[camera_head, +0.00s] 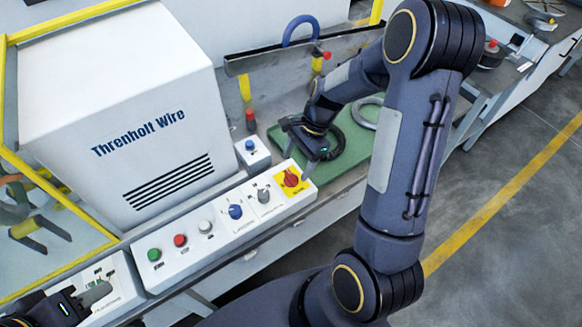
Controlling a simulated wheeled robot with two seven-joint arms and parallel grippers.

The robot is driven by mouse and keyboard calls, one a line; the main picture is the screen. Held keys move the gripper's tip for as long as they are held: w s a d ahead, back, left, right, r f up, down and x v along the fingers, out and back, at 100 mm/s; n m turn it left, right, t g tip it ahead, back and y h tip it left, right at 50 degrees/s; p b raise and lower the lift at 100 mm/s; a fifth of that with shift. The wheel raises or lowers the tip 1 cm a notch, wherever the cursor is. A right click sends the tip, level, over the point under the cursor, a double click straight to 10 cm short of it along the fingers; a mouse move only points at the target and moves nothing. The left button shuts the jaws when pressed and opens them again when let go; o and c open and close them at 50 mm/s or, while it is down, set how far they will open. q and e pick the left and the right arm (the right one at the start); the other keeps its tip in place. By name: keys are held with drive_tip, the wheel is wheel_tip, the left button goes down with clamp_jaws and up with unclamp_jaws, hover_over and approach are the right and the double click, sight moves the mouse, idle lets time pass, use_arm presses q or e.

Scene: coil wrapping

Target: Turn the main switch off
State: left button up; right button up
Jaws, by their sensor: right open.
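The main switch (291,178) is a red rotary knob on a yellow plate at the right end of the white control panel (185,262). My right gripper (298,167) is open, with its fingers pointing down just above and beside the red knob. I cannot tell whether a finger touches the knob, nor read its set position. My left gripper (97,294) is at the lower left, over a small white box with labels. It is partly cut off by the frame edge, and its opening is unclear.
The panel also carries green, red and white buttons, a blue knob (236,211) and a grey knob. A small box with a blue button (250,146) stands behind. The white Threnholt Wire machine (125,110) is at the left. A green mat (345,150) with coils lies beyond.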

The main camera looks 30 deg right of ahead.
sight(291, 175)
drive_tip(key=shift+x, duration=2)
drive_tip(key=c, duration=1)
